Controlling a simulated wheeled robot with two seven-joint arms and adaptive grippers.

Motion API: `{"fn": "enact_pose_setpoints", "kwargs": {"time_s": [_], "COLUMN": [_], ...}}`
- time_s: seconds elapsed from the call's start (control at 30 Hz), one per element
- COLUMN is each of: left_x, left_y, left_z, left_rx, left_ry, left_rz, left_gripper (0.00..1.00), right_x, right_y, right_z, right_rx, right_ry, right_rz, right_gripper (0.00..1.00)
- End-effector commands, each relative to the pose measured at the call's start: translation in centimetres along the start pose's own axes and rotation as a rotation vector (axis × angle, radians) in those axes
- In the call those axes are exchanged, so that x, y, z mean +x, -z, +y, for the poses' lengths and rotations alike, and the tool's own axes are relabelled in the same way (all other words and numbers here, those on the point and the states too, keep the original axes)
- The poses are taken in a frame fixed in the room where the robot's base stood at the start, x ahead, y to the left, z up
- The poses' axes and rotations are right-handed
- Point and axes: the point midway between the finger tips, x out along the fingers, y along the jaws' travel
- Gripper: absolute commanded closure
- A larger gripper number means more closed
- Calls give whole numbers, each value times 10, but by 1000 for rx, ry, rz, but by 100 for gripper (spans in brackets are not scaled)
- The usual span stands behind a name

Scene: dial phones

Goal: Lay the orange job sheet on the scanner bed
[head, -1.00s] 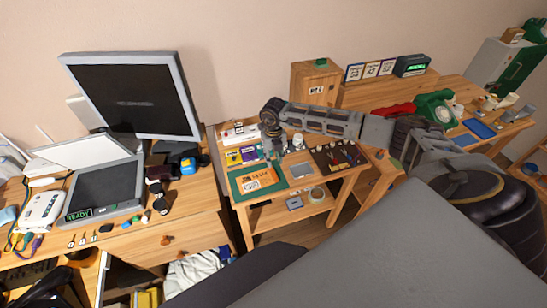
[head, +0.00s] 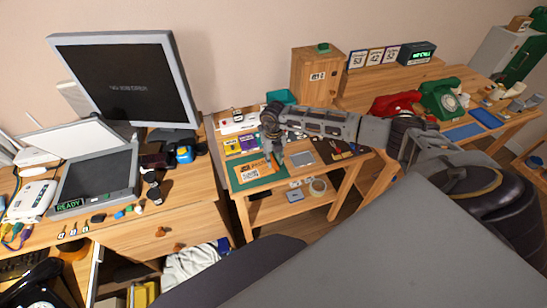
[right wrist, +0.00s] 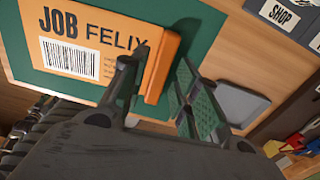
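The orange job sheet (head: 250,173) lies flat on a green mat (head: 237,184) on the small middle table. The right wrist view shows its "JOB FELIX" print and barcode (right wrist: 75,55), with a thicker orange strip (right wrist: 163,68) along its right edge. My right gripper (head: 276,150) is over that edge. In the right wrist view its fingers (right wrist: 156,82) are apart on either side of the strip; contact is not clear. The scanner (head: 95,180) stands on the left desk with its lid (head: 75,142) raised and its dark bed bare. My left gripper is not in view.
A grey tray (head: 301,159) lies right of the mat, with small tools beyond it. A monitor (head: 125,90) stands behind the scanner. Small items (head: 152,190) lie along the scanner's right side. A gap separates the desk from the middle table.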

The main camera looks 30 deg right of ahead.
Motion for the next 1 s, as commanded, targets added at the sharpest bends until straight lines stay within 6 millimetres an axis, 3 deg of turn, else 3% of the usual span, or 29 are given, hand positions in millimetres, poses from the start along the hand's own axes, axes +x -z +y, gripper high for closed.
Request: {"fn": "enact_pose_setpoints", "kwargs": {"time_s": [0.53, 0.8, 1.0], "left_x": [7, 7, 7], "left_y": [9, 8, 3], "left_z": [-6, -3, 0], "left_rx": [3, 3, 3], "left_ry": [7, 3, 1], "left_rz": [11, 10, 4], "left_gripper": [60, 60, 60], "right_x": [10, 11, 11], "right_y": [0, 0, 0], "right_z": [0, 0, 0], "right_rx": [0, 0, 0], "right_ry": [0, 1, 0], "right_rz": [0, 1, 1], "right_gripper": [70, 100, 100]}}
